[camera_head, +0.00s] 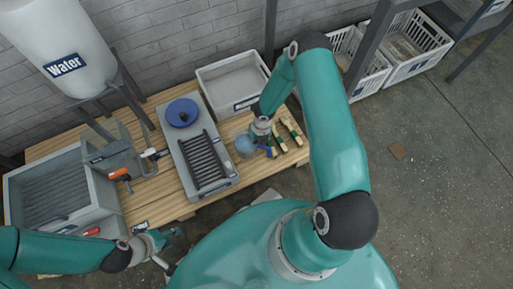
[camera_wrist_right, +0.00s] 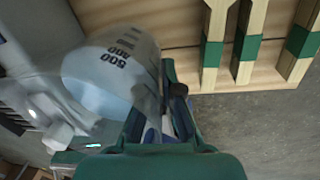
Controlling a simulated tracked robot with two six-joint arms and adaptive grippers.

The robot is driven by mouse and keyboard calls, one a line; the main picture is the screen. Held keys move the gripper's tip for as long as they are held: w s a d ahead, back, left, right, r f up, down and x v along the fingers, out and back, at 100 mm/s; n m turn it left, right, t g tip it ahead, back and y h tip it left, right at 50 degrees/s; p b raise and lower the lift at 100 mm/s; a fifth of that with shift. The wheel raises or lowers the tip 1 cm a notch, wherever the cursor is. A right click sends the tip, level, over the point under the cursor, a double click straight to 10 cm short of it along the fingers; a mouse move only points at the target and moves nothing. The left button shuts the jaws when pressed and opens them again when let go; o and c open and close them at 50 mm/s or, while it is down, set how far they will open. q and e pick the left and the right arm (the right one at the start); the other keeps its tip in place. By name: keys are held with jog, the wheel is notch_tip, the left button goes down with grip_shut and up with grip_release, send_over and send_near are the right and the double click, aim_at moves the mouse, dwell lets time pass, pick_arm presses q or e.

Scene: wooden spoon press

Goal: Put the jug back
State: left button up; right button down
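The jug (camera_head: 245,146) is a clear, bluish measuring jug with a blue handle, between the grey press tray and the wooden spoons. It looks upright. In the right wrist view the jug (camera_wrist_right: 112,75) shows dark marks 400 and 500 and a pale liquid surface. My right gripper (camera_wrist_right: 172,92) looks shut on its handle; the fingers partly hide the grip. In the head view my right gripper (camera_head: 263,138) is just right of the jug. Whether the jug's base touches the table is hidden. My left gripper (camera_head: 165,245) is open and empty by the table's front left edge.
Wooden spoons with green bands (camera_head: 290,132) lie right of the jug. The grey tray (camera_head: 222,178) with a ribbed plate and blue disc (camera_head: 182,112) is left of it. A white bin (camera_head: 225,78) stands behind. A sink (camera_head: 50,190) and Water tank (camera_head: 60,40) are left.

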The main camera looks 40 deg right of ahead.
notch_tip(320, 180, down, 4)
jog(key=shift+f+b, duration=0.15)
jog(key=shift+b, duration=0.65)
jog(key=c, duration=1.3)
grip_release()
